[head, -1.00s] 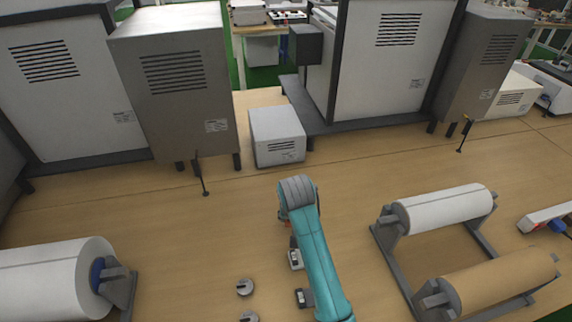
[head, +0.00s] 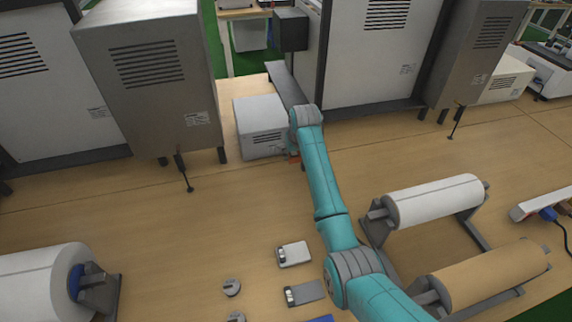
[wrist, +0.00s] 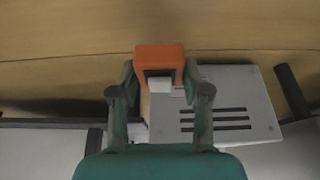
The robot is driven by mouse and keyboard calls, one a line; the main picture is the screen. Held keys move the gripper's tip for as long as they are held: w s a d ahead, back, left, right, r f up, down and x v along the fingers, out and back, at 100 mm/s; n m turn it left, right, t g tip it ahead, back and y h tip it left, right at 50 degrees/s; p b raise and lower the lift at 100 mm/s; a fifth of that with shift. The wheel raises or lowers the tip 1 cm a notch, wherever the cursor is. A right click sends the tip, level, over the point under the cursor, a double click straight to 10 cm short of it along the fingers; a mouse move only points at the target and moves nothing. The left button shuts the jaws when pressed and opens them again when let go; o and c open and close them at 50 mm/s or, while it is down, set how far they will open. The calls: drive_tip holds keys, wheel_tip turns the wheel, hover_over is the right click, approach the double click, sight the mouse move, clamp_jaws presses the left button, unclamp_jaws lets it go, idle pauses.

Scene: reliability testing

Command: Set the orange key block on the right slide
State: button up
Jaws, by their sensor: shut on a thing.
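The orange key block (wrist: 159,56) is held between the fingertips of my gripper (wrist: 160,80) in the wrist view. Its lower part shows a dark opening with a pale piece in front of it. In the head view only a little orange (head: 294,158) shows under the end of my arm, beside the small light-grey box; the fingers are mostly hidden there. Two small flat pieces with metal fittings, one pale (head: 294,253) and one grey (head: 306,292), lie on the table left of my arm. I cannot tell whether either is the right slide.
The grey vented box (head: 262,127) stands close to my gripper, with tall cabinets (head: 150,85) behind. A white roll (head: 435,202) and a brown roll (head: 490,272) sit on stands at right. Another white roll (head: 40,285) is at left. The table's middle left is clear.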

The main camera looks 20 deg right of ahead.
sight(294, 162)
drive_tip(key=shift+a+f, duration=0.1)
drive_tip(key=shift+f, duration=2.6)
drive_tip(key=o, duration=1.2)
drive_tip(key=shift+f, duration=0.15)
